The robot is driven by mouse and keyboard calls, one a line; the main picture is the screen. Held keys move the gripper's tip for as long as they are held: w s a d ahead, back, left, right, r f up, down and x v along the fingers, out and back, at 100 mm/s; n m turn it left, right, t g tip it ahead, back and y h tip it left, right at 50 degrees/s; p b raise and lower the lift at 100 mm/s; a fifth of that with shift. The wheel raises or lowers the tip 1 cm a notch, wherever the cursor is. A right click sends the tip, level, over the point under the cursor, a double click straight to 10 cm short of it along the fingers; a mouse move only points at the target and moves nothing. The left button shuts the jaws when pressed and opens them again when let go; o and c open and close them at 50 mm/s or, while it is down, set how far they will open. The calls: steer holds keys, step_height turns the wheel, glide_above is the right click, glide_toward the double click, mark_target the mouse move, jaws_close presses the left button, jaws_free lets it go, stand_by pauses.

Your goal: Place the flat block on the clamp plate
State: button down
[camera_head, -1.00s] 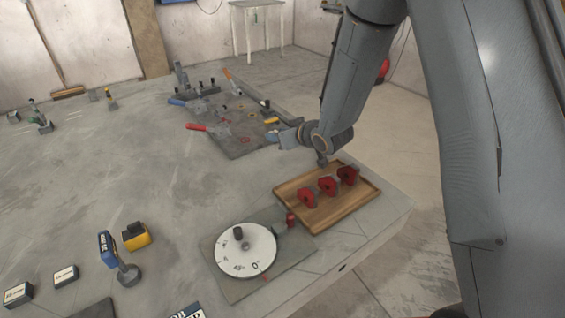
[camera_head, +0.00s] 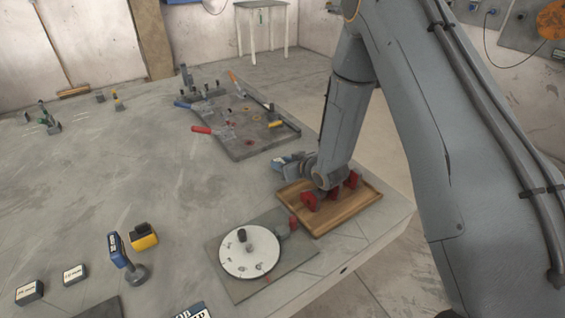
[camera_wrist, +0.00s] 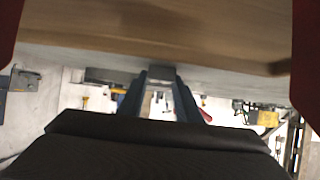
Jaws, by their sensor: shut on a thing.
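My gripper (camera_head: 281,162) is low beside the back edge of the wooden tray, pointing left and back across the table. In the wrist view its two blue-grey fingers (camera_wrist: 160,92) are shut on a small grey block (camera_wrist: 160,74), seen end-on; I take it to be the flat block. Its full shape is hidden. The clamp plate (camera_head: 252,147) is a dark grey plate farther back on the table, with red-, blue- and orange-handled clamps on it. The gripper and block are apart from the plate, in front of it.
The wooden tray (camera_head: 350,222) holds red-headed parts (camera_head: 309,201), close under my wrist. A white dial (camera_head: 249,264) on a grey base stands in front left of the tray. A blue tool (camera_head: 116,250) and a yellow-black item (camera_head: 143,237) stand farther left. The table's middle is clear.

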steer(key=shift+f, duration=0.15)
steer(key=c, duration=1.3)
jaws_free()
